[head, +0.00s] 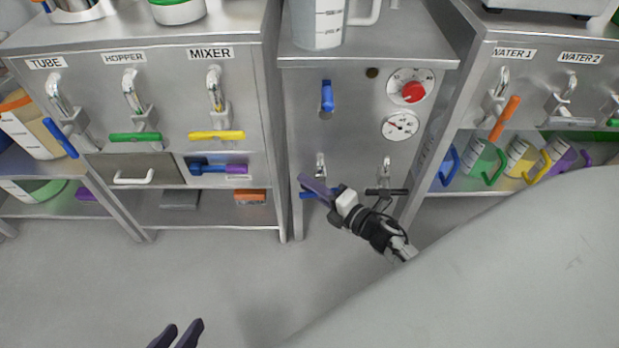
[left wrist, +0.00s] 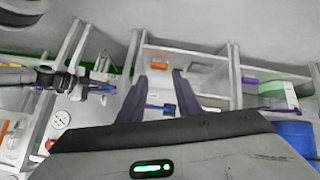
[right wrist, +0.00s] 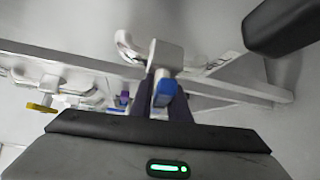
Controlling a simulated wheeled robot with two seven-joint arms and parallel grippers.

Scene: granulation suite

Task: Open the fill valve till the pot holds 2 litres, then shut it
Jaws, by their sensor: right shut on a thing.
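The centre panel has two lower taps, one with a blue lever handle (head: 306,195) and one with a black handle (head: 387,192). My right gripper (head: 312,185) is shut on the blue handle, which shows between its fingers in the right wrist view (right wrist: 165,90). Its fingers hide part of the handle. A clear jug with graduation marks (head: 318,22) stands on top of the centre cabinet, cut off by the frame; its level is unclear. No label naming the fill valve or pot shows. My left gripper (head: 186,331) is open and empty, low over the floor.
A blue upper lever (head: 327,95) hangs down, beside a red knob (head: 413,91) and a gauge (head: 400,126). The left cabinet (head: 160,60) has TUBE, HOPPER and MIXER taps. Coloured jugs (head: 482,160) stand on the right shelf. The front floor is clear.

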